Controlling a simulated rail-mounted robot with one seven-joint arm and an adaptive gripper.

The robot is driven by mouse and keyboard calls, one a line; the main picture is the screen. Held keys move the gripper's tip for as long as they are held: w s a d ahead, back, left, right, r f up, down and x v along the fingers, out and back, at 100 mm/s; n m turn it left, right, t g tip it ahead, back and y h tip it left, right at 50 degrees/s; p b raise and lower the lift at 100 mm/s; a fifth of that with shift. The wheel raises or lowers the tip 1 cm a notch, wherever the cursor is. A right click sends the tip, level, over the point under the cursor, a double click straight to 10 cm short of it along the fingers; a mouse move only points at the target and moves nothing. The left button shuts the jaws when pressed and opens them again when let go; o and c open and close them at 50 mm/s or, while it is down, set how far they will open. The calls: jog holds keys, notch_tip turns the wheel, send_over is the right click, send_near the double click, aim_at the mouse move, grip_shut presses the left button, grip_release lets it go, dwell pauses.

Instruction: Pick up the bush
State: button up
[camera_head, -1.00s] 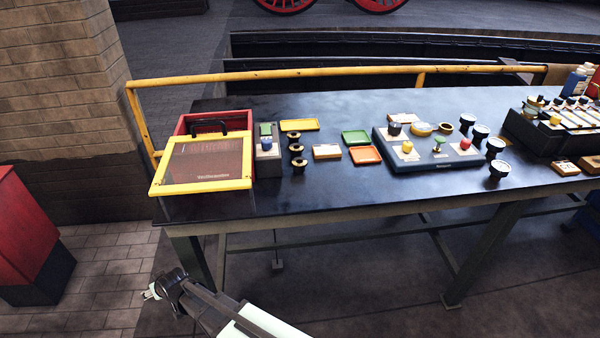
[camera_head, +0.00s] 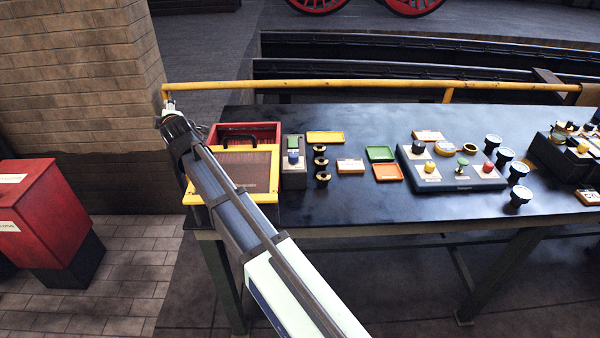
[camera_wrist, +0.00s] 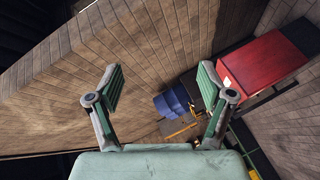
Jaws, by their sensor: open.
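Several dark, brass-coloured ring-like parts (camera_head: 321,163), which look like bushes, stand in a short column on the dark workbench (camera_head: 360,215) in the head view. A yellow ring (camera_head: 470,149) lies on the blue-grey fixture block (camera_head: 455,184) further right. I cannot tell which of these is the bush. My gripper (camera_head: 170,104) is at the bench's left end, near the yellow rail and well left of these parts. In the wrist view my gripper (camera_wrist: 160,90) is open with nothing between its fingers.
A red box with a yellow-framed lid (camera_head: 245,172) sits at the bench's left end, partly behind my arm. The yellow rail (camera_head: 330,86) runs along the back. Coloured trays (camera_head: 380,153) and gauges lie rightward. A red cabinet (camera_head: 45,205) and brick wall stand left.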

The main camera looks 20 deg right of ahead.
jog(key=d+f+g+h+p, duration=0.1)
jog(key=d+f+g+h, duration=0.15)
jog(key=d, duration=1.25)
jog(key=n+g+p, duration=0.1)
jog(key=g+p, duration=0.2)
jog(key=g, duration=1)
send_over(323, 175)
jog(key=shift+t+h, duration=0.25)
notch_tip(323, 175, down, 12)
jog(key=p, duration=0.3)
jog(key=shift+s+d+r, duration=0.15)
jog(key=shift+r, duration=0.05)
jog(key=shift+a+f+p, duration=0.15)
jog(key=shift+f+p, duration=0.4)
jog(key=shift+f, duration=0.75)
jog(key=shift+a+f+p, duration=0.1)
jog(key=shift+f+p, duration=0.45)
jog(key=shift+f, duration=0.75)
jog(key=c, duration=1.5)
jog(key=shift+o, duration=0.2)
